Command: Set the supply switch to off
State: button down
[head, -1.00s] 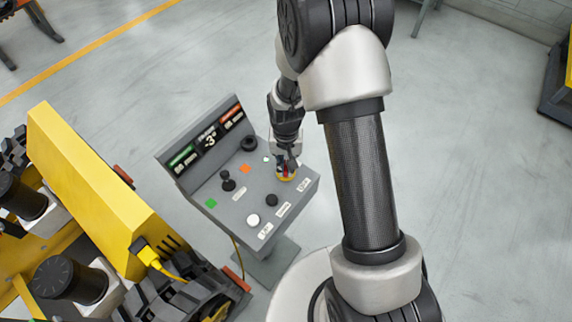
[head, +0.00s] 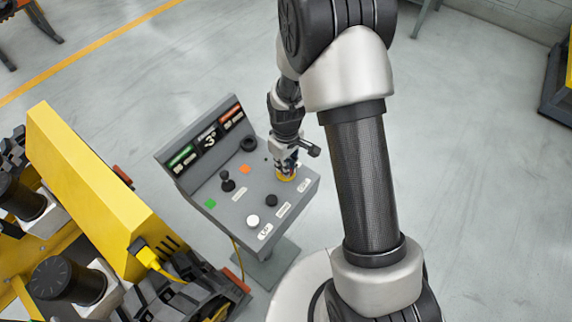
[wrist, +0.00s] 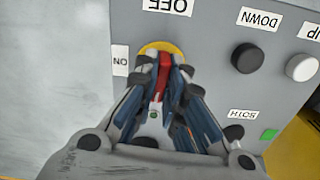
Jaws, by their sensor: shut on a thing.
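The supply switch is a red handle (wrist: 164,72) on a yellow round base (wrist: 152,47), on the sloped grey top of the control console (head: 232,205). My gripper (wrist: 165,75) is shut on the red handle, with a finger on each side of it. In the wrist view the handle lies nearly upright in the picture, in line with the OFF label (wrist: 167,6) above the base. The ON label (wrist: 120,61) is left of the base. The fingers hide part of the handle and base. In the head view my gripper stands over the yellow base (head: 287,178).
A black button (wrist: 247,58) and a white button (wrist: 301,68) are right of the switch in the wrist view. A black joystick (head: 228,181) rises from the console. A yellow tracked carrier (head: 95,190) stands close on the left. Floor right of the console is clear.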

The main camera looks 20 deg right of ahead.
jog(key=shift+n, duration=0.6)
jog(key=c, duration=1.7)
grip_release()
notch_tip(320, 180, up, 12)
